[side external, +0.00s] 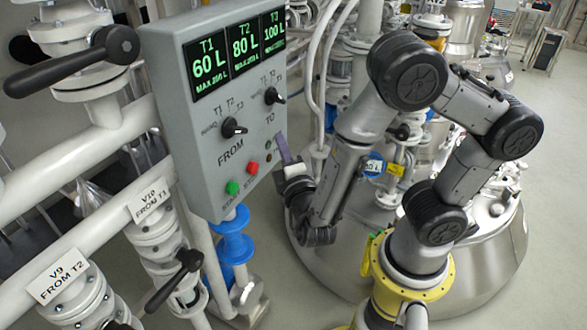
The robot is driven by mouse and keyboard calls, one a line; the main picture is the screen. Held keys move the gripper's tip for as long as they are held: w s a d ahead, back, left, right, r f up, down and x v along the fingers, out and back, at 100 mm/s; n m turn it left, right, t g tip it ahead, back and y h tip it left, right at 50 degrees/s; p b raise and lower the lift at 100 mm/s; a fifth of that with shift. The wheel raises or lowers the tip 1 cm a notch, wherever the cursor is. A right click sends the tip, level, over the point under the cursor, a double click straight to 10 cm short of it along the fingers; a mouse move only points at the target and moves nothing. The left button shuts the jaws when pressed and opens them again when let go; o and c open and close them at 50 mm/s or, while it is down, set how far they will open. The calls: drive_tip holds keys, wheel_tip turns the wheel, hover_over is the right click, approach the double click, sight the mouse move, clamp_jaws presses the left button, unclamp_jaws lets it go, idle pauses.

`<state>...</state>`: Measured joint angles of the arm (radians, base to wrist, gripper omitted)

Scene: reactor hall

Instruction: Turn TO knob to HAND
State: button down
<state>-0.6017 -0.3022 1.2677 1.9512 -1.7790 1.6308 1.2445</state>
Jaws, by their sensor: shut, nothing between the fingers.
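The TO knob (273,96) is a small black selector on the right of the grey control panel (168,75), above the TO label. Small position marks surround it, too small to read surely, and I cannot tell which one it points to. My gripper (280,140) is below the TO knob, close to the panel's right edge, with its purple fingers pointing up. It is shut, holds nothing and appears apart from the knob. The black FROM knob (233,128) sits lower left of the TO knob, above the FROM label.
A green button (232,188) and a red button (252,168) are low on the panel. Three displays (238,52) read 60 L, 80 L and 100 L. Pipes and black-handled valves (75,62) stand left; a large steel vessel (490,265) stands behind my arm.

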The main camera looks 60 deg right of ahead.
drive_tip(key=s+a+f, duration=0.3)
drive_tip(key=s+a, duration=0.1)
drive_tip(key=s, duration=0.1)
wheel_tip(320, 180, up, 32)
drive_tip(key=s+d+f+m+g+y, duration=0.1)
drive_tip(key=d+f+m+g+y, duration=0.3)
drive_tip(key=g, duration=0.4)
drive_tip(key=s+d+f+m+g+y, duration=0.1)
drive_tip(key=d+f+m+g+y, duration=0.25)
drive_tip(key=d+g, duration=0.3)
drive_tip(key=w+d+r+m+t+y, duration=0.2)
drive_tip(key=w+d+r+t+y, duration=0.3)
drive_tip(key=w+r+y, duration=0.3)
drive_tip(key=y, duration=0.1)
approach(277, 98)
drive_tip(key=w+d+f, duration=0.2)
drive_tip(key=w+d, duration=0.1)
drive_tip(key=w, duration=0.1)
drive_tip(key=shift+a+f+g, duration=0.25)
drive_tip(key=shift+a+f, duration=0.75)
drive_tip(key=shift+f, duration=0.2)
drive_tip(key=shift+a+f, duration=0.4)
